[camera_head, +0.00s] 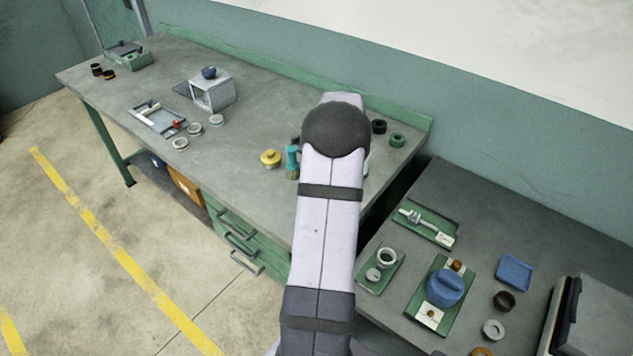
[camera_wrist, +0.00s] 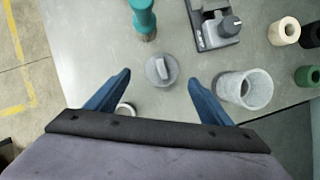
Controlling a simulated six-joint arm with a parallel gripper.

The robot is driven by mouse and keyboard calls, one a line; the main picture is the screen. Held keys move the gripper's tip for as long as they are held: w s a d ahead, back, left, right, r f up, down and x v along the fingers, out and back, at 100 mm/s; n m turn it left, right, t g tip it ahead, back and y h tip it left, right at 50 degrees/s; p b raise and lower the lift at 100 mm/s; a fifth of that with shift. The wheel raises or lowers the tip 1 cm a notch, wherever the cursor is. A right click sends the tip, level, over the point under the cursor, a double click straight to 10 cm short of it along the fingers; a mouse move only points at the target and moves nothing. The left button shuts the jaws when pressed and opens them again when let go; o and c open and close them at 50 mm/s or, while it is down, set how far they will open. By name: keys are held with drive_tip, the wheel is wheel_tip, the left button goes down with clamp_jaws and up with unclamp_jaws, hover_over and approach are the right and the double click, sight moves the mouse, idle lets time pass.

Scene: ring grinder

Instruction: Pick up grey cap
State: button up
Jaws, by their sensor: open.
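The grey cap (camera_wrist: 161,70), a round disc with a raised ridge across its top, lies on the grey workbench in the wrist view. My gripper (camera_wrist: 159,77) is open, with one blue finger on each side of the cap in the picture. The fingers appear apart from the cap, and nothing is between them in their grip. The gap in height between the fingertips and the cap is hard to judge. In the head view my arm hides the gripper and the cap.
A teal-handled tool (camera_wrist: 144,18), a grey device with a dial (camera_wrist: 213,25) and a grey hollow cylinder (camera_wrist: 245,88) stand around the cap. A green ring (camera_wrist: 307,76) is at right. In the head view, a yellow part (camera_head: 270,158) stands left of my arm.

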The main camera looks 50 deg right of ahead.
drive_tip(key=shift+p+x, duration=1.1)
drive_tip(key=shift+x, duration=1.5)
drive_tip(key=shift+d, duration=0.2)
drive_tip(key=c, duration=1.1)
